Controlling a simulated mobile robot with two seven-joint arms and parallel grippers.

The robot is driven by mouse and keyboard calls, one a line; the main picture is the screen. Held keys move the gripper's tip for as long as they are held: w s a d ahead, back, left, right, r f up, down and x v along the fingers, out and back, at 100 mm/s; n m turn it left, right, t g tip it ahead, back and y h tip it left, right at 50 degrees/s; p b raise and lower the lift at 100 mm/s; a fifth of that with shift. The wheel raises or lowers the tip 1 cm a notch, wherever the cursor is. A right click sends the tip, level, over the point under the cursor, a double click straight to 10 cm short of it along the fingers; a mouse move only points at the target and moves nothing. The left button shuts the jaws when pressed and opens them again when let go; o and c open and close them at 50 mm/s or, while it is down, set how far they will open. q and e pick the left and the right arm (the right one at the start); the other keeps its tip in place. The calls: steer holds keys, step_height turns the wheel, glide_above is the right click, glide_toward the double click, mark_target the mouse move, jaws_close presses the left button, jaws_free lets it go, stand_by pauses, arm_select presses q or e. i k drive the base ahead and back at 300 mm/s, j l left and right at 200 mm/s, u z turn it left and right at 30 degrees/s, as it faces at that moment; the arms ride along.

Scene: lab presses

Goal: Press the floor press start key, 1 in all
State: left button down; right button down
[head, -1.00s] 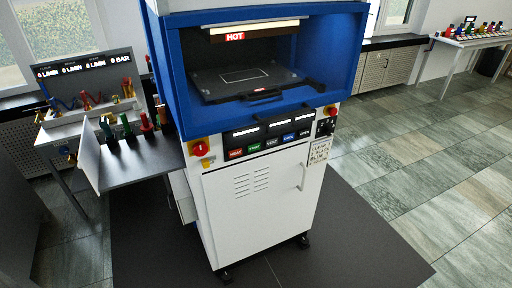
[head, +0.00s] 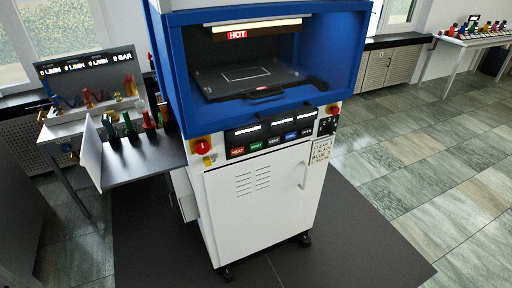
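The floor press (head: 258,200) stands upright in the middle of the head view, with a white cabinet below and a blue open chamber (head: 180,95) above. A row of coloured keys runs along its black control panel. The green key (head: 255,148), which seems to read START, is second from the left, beside the red HEAT key (head: 237,152). The other keys are grey, blue and dark. Three small displays sit above them. Neither of my grippers is in view.
A dark mat (head: 350,235) lies under the press; tiled floor is free at right.

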mark_target(254, 146)
steer(key=i+l, duration=0.25)
steer(key=l, duration=0.15)
steer(key=i+l, duration=0.2)
steer(key=l, duration=0.15)
steer(key=i+l, duration=0.25)
steer(key=l, duration=0.15)
steer(key=i+l, duration=0.2)
steer(key=l, duration=0.2)
steer(key=z, duration=0.05)
